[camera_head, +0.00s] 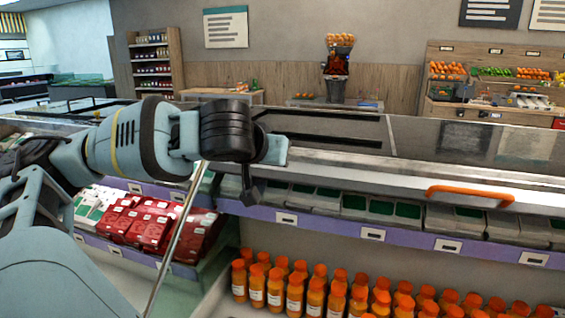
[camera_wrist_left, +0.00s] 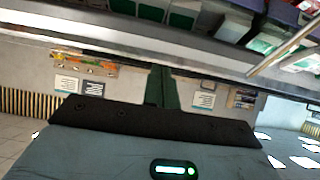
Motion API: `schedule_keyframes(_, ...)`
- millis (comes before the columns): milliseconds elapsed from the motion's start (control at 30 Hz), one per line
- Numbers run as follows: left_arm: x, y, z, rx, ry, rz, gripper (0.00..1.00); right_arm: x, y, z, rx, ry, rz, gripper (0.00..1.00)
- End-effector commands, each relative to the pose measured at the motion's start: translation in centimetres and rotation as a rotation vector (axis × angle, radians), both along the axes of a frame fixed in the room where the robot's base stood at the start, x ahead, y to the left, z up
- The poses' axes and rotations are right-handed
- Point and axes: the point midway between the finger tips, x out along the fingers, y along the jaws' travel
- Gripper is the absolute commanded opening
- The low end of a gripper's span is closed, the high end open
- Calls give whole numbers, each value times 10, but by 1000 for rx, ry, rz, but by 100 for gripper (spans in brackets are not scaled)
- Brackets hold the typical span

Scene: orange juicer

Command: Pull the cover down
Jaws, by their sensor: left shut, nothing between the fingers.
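The cover (camera_head: 345,163) is a long glass panel with a pale metal front edge, running across the head view above the refrigerated case. An orange handle (camera_head: 470,193) sits on its front edge at the right. My left gripper (camera_head: 253,190) points down at the front edge of the case, left of the handle and apart from it. Its dark fingers (camera_wrist_left: 163,88) are together and empty in the left wrist view. I cannot tell whether they touch the cover's edge. My right gripper is in neither view.
Orange juice bottles (camera_head: 295,290) stand in rows in the lower part of the case. Red packages (camera_head: 150,222) lie at the left, and green-and-white boxes (camera_head: 380,208) line the shelf under the cover. A thin metal bar (camera_head: 178,235) slants beside my left arm.

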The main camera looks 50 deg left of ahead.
Motion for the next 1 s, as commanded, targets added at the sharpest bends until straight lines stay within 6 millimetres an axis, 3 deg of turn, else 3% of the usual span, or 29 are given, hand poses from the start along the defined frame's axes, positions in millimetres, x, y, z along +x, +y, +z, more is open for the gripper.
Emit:
schedule_keyframes(600, 57, 39, -43, 3, 6, 1, 0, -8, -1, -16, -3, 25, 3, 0)
schedule_keyframes(1000, 71, 47, -51, 1, 1, -2, 0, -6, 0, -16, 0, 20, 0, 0)
